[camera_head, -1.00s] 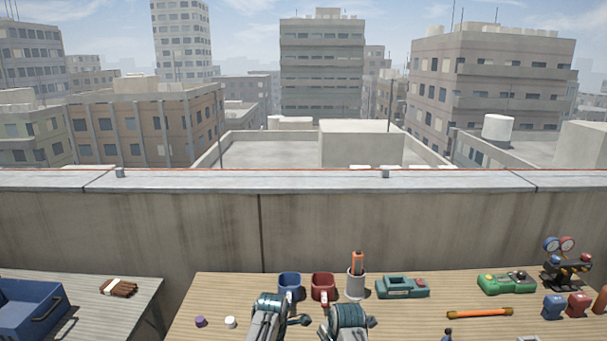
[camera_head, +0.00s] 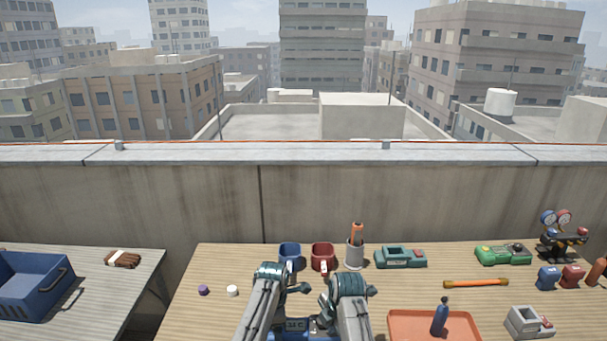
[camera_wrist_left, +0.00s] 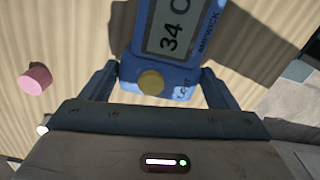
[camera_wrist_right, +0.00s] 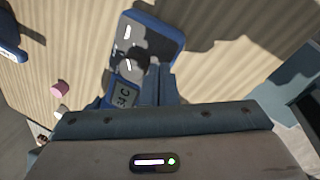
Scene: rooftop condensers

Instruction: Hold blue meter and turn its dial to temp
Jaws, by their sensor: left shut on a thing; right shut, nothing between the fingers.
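The blue meter (camera_head: 290,335) shows at the bottom edge of the head view, between my two arms and partly hidden by them. My left gripper (camera_wrist_left: 157,88) is shut on the meter, one finger on each side. My right gripper (camera_wrist_right: 157,85) is shut and empty over the meter's face (camera_wrist_right: 172,38).
Blue and red cups (camera_head: 322,256) and a holder (camera_head: 354,254) stand behind my arms.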

